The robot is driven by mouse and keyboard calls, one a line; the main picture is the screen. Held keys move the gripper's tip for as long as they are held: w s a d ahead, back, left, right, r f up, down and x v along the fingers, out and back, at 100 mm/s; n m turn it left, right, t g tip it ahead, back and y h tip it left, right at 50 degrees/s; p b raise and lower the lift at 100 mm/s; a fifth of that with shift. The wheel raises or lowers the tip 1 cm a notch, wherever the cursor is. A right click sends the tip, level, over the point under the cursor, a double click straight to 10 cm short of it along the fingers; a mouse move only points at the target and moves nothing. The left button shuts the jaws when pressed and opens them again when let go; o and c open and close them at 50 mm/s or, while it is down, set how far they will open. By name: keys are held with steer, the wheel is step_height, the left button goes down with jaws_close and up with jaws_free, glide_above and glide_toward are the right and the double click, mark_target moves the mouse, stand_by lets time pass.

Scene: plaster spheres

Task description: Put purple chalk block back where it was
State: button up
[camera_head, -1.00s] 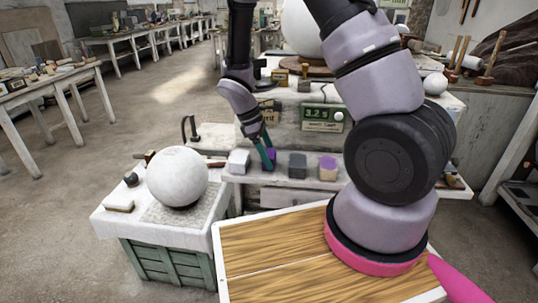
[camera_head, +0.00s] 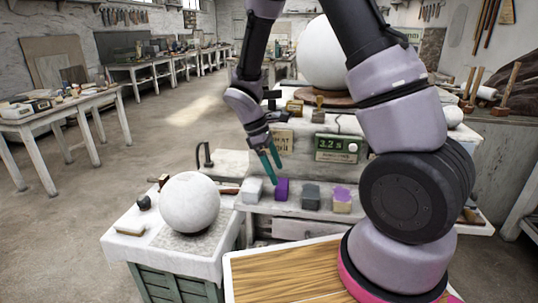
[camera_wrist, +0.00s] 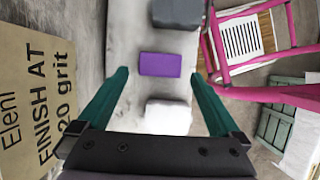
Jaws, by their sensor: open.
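The purple chalk block (camera_head: 282,189) sits on the white front ledge (camera_head: 272,208), between a white block (camera_head: 253,189) and a dark grey block (camera_head: 311,196). My gripper (camera_head: 273,164) is open and empty, with its green fingers pointing down above and slightly left of the purple block. In the wrist view the purple block (camera_wrist: 160,64) lies apart from the fingers, centred between the open fingertips (camera_wrist: 158,73). The grey block (camera_wrist: 176,13) and the white block (camera_wrist: 167,117) show on either side of it.
A pale block with a purple top (camera_head: 342,200) stands right of the grey block. A white plaster sphere (camera_head: 190,202) rests on the left stand. A green display box (camera_head: 337,148) and a lettered card (camera_head: 283,141) stand behind the ledge.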

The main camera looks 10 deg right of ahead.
steer(key=s+d+r+m+t+y, duration=0.2)
steer(key=r+m, duration=0.2)
steer(key=r, duration=0.7)
steer(key=s+d+r+m+t+y, duration=0.15)
steer(key=r+m, duration=0.35)
steer(key=r, duration=0.5)
steer(key=s+d+r+m+t+y, duration=0.2)
steer(key=s+d+r+m+t, duration=0.2)
steer(key=s+r+m, duration=0.4)
step_height(320, 180, up, 2)
steer(key=shift+s+d+r+m+t+y, duration=0.1)
steer(key=shift+s+d+m+t+y, duration=0.2)
steer(key=shift+s+t, duration=0.5)
steer(key=shift+a, duration=0.1)
